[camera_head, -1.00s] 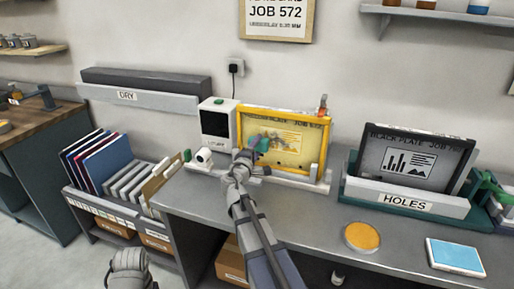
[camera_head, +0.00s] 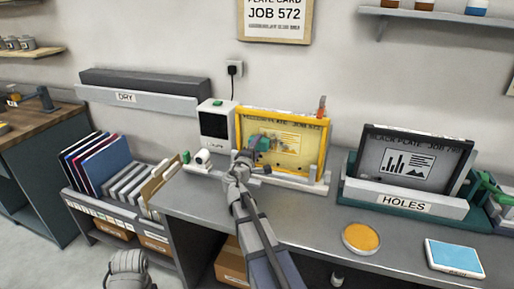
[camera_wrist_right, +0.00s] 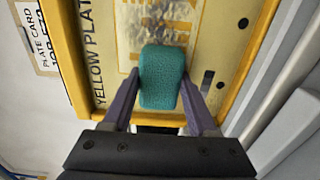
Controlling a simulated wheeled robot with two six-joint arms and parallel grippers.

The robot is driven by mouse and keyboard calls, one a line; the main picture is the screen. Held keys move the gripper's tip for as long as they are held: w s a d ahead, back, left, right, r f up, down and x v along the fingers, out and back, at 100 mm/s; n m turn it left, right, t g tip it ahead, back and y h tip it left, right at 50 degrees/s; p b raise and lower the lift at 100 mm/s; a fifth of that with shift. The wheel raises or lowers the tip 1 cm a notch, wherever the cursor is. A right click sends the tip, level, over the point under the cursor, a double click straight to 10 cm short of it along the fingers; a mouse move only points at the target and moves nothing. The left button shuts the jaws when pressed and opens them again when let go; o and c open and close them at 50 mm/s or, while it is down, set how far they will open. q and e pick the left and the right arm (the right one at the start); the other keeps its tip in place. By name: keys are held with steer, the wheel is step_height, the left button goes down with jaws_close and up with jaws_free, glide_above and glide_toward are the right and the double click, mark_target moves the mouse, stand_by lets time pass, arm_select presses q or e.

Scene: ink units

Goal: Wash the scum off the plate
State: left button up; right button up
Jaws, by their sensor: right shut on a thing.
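The yellow plate (camera_head: 297,165) stands upright in a yellow frame on a pale stand at the back of the bench. A pale, mottled patch (camera_wrist_right: 150,22) covers the picture in its middle in the right wrist view; I cannot tell how much is scum. My right gripper (camera_head: 252,158) is in front of the plate's left half, shut on a teal sponge (camera_wrist_right: 162,78). The sponge also shows in the head view (camera_head: 262,145). It is at the plate's face, but I cannot tell whether it touches.
A white device (camera_head: 216,130) stands left of the plate. A black plate (camera_head: 410,163) sits in the HOLES holder (camera_head: 403,204) at right. An orange round pad (camera_head: 361,239) and a blue pad (camera_head: 455,257) lie on the bench front. The DRY rack (camera_head: 150,98) is on the wall.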

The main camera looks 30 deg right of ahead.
mark_target(267, 148)
steer(key=shift+w+d, duration=0.25)
steer(key=shift+d, duration=0.05)
steer(key=shift+s, duration=0.1)
steer(key=shift+s+d, duration=1.1)
steer(key=shift+s, duration=0.2)
steer(key=shift+s+d, duration=0.1)
steer(key=shift+s+d, duration=1.15)
steer(key=shift+s+d, duration=1.15)
steer(key=shift+s, duration=0.2)
